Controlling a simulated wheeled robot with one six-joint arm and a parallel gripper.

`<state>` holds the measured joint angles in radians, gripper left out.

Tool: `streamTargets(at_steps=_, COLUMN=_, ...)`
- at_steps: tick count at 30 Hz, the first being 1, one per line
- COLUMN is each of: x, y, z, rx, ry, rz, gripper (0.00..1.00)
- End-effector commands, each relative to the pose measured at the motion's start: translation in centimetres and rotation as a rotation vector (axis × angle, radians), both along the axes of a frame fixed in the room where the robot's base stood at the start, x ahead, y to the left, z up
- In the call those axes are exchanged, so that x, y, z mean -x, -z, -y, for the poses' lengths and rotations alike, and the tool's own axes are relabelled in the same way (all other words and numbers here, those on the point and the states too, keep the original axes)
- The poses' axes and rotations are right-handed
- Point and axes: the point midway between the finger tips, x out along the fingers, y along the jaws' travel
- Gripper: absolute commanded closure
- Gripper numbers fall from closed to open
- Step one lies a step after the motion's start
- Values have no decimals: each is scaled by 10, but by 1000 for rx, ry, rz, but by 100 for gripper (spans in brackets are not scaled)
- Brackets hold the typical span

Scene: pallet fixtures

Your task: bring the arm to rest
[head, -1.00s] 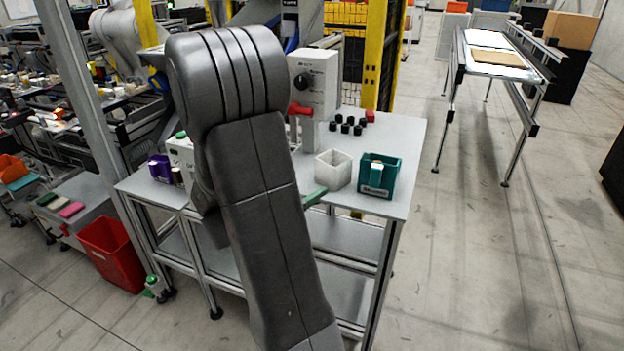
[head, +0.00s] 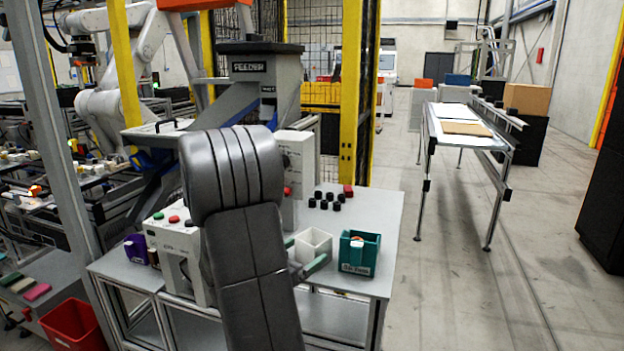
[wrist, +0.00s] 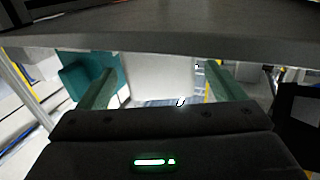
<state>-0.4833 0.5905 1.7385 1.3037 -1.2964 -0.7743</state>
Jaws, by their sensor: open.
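My arm (head: 245,240) stands folded in front of the table and hides part of it in the head view. My gripper shows there only as a green finger (head: 318,265) beside the arm, close to a white open box (head: 312,248); whether they touch cannot be told. In the wrist view my gripper (wrist: 160,80) has its two green fingers wide apart. Nothing is held between them. A pale surface, probably the white box, shows beyond the fingers, with a teal bin (wrist: 80,80) at the left.
The table (head: 385,215) also carries a teal bin (head: 360,255), several black pieces (head: 326,199), a purple holder (head: 135,248) and a button box (head: 172,235). A yellow post (head: 352,90) stands behind. Open floor (head: 450,290) lies to the right; a red bin (head: 72,325) stands lower left.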

Motion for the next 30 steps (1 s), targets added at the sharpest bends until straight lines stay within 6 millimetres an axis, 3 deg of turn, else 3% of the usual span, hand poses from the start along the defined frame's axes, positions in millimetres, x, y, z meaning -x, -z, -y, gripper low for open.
streamTargets(at_steps=7, x=-36, y=5, z=32, rx=1, ry=3, rz=-2, gripper=11)
streamTargets(at_steps=9, x=-35, y=-13, z=29, rx=-2, ry=-1, rz=4, gripper=11)
streamTargets(at_steps=15, x=-34, y=-33, z=29, rx=0, ry=0, rz=3, gripper=11)
streamTargets(at_steps=30, x=-34, y=-35, z=29, rx=1, ry=0, rz=-1, gripper=11)
